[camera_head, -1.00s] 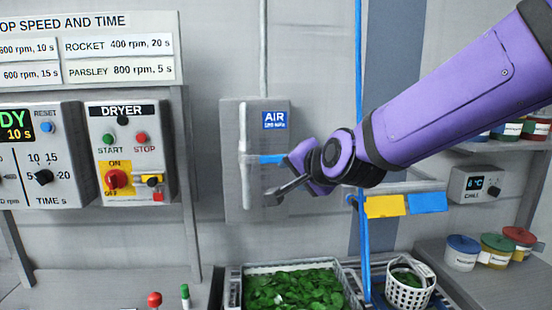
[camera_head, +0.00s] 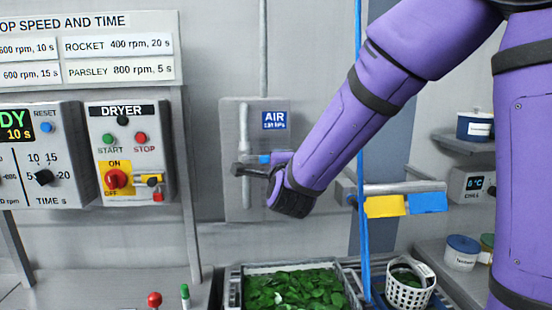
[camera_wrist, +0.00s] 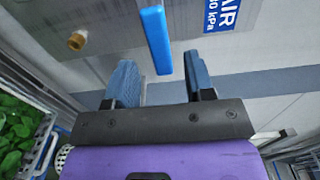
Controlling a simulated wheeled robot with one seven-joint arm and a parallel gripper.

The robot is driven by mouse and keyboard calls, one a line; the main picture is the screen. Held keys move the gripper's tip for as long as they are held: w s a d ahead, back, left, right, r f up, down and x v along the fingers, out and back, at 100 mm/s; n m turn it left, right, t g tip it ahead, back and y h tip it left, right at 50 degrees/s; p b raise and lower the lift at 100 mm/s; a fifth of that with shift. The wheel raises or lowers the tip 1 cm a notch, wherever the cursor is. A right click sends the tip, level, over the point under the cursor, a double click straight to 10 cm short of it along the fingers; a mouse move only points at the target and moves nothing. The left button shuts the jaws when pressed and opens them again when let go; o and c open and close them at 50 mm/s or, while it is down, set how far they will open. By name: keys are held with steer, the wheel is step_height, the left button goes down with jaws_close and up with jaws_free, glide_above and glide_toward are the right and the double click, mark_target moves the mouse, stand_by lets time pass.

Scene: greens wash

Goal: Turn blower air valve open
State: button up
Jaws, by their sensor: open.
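The air valve's blue lever (camera_head: 264,159) sticks out to the right from the grey vertical pipe (camera_head: 245,130) on the panel marked AIR. In the head view most of the lever is hidden behind my gripper (camera_head: 243,170). The wrist view shows the lever (camera_wrist: 157,40) as a long blue bar. Its near end lies between the two blue-grey fingers of my gripper (camera_wrist: 161,70), with a gap on each side. My gripper is open and I see no contact with the lever.
A blue hose (camera_head: 361,130) hangs right of the panel, behind my arm. A rail with yellow and blue tags (camera_head: 385,207) sits to the right. A tray of greens (camera_head: 352,291) and a white basket (camera_head: 407,295) stand below. The dryer box (camera_head: 125,185) is left.

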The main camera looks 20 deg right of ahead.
steer(key=w+d, duration=0.1)
steer(key=w, duration=0.5)
steer(key=shift+d, duration=0.1)
jaws_close()
